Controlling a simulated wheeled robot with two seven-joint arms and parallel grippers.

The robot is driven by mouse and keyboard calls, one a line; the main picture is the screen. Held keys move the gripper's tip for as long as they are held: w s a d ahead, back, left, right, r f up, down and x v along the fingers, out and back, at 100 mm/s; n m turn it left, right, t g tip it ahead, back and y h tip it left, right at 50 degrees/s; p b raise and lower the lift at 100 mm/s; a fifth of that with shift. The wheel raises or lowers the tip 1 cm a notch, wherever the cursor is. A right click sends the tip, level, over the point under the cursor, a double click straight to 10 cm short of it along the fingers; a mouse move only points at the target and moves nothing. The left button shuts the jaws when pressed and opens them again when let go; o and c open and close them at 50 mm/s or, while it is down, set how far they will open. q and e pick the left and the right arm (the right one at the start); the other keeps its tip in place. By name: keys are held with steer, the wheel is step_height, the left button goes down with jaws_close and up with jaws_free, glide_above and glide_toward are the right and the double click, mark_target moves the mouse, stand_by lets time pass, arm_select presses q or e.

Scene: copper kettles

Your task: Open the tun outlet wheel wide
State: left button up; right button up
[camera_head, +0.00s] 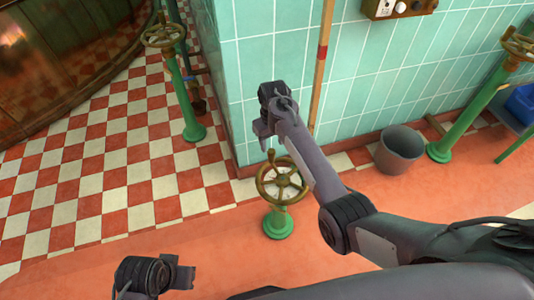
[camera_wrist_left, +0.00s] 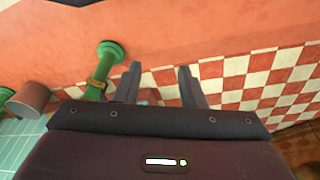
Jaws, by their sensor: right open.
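Three brass handwheels on green posts show in the head view: a near one (camera_head: 282,180) in the middle, one at the upper left (camera_head: 163,35) and one at the right edge (camera_head: 518,42). No label tells which is the tun outlet wheel. My right gripper (camera_head: 263,132) is open and empty, above and slightly left of the near wheel in the picture, apart from it. My left gripper (camera_head: 187,273) is low in the head view, left of the near post. Its fingers (camera_wrist_left: 160,85) are spread with nothing between them. A green post base (camera_wrist_left: 110,50) shows beyond them.
A tiled wall corner (camera_head: 240,90) stands behind the near wheel. A wooden pole (camera_head: 321,65) leans there. A grey bucket (camera_head: 400,150) stands right of my right forearm. A copper vessel (camera_head: 65,60) fills the upper left. The checkered floor at left is mostly clear.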

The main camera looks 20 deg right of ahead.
mark_target(272, 151)
steer(key=shift+w+a+f, duration=0.1)
steer(key=shift+f, duration=0.05)
step_height(272, 151, down, 6)
steer(key=shift+f+b, duration=0.1)
steer(key=shift+b, duration=1.05)
steer(key=shift+f, duration=0.45)
arm_select(q)
steer(key=d, duration=0.1)
steer(key=w+d+t, duration=0.1)
steer(key=d+h, duration=0.1)
steer(key=shift+w+f+m+t, duration=0.15)
steer(key=shift+f+m+t, duration=0.15)
steer(key=shift+f, duration=0.1)
arm_select(e)
jaws_close()
